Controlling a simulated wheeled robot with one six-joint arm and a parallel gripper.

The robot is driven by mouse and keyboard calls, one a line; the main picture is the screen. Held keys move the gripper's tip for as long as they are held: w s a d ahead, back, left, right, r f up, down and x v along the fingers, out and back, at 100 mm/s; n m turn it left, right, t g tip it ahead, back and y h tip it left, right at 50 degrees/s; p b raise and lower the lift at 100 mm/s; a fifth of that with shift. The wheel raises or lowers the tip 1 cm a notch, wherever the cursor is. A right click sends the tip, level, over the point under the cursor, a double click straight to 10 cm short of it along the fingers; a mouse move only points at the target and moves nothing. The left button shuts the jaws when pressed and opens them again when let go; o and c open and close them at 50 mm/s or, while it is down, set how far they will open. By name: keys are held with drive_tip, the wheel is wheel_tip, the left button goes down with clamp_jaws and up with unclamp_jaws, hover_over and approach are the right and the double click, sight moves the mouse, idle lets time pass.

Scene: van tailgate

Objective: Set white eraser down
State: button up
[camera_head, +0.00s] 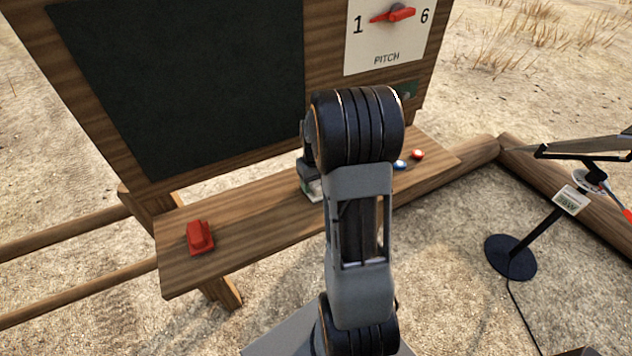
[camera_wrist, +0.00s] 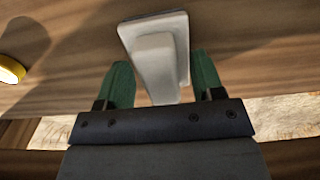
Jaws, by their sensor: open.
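The white eraser (camera_wrist: 155,52), a flat pale base with a raised block handle, appears to rest on the wooden ledge (camera_wrist: 240,55) in the wrist view. My gripper (camera_wrist: 163,82) is open, with its green fingertips on either side of the handle and a gap visible at each side. In the head view, my gripper (camera_head: 312,178) is low over the middle of the ledge (camera_head: 265,215), mostly hidden behind my arm. A pale bit of the eraser (camera_head: 315,191) shows beneath it.
A red eraser (camera_head: 200,237) sits on the ledge's left end. Small blue (camera_head: 400,165) and red (camera_head: 418,154) round pieces lie to the right. The blackboard (camera_head: 185,75) and pitch dial (camera_head: 388,35) rise behind. A yellow-edged round thing (camera_wrist: 10,70) shows in the wrist view.

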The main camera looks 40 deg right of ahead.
wheel_tip(320, 180, up, 12)
drive_tip(key=f, duration=0.1)
drive_tip(key=s+a+r+t, duration=0.1)
drive_tip(key=s+a+t, duration=0.1)
drive_tip(key=s+a, duration=0.4)
drive_tip(key=s+a+r+n+t, duration=0.1)
drive_tip(key=s+a, duration=0.5)
drive_tip(key=a, duration=0.6)
drive_tip(key=shift+s+r+n+t+b, duration=0.35)
drive_tip(key=shift+r+t, duration=0.1)
drive_tip(key=shift+t, duration=0.25)
drive_tip(key=shift+d, duration=0.1)
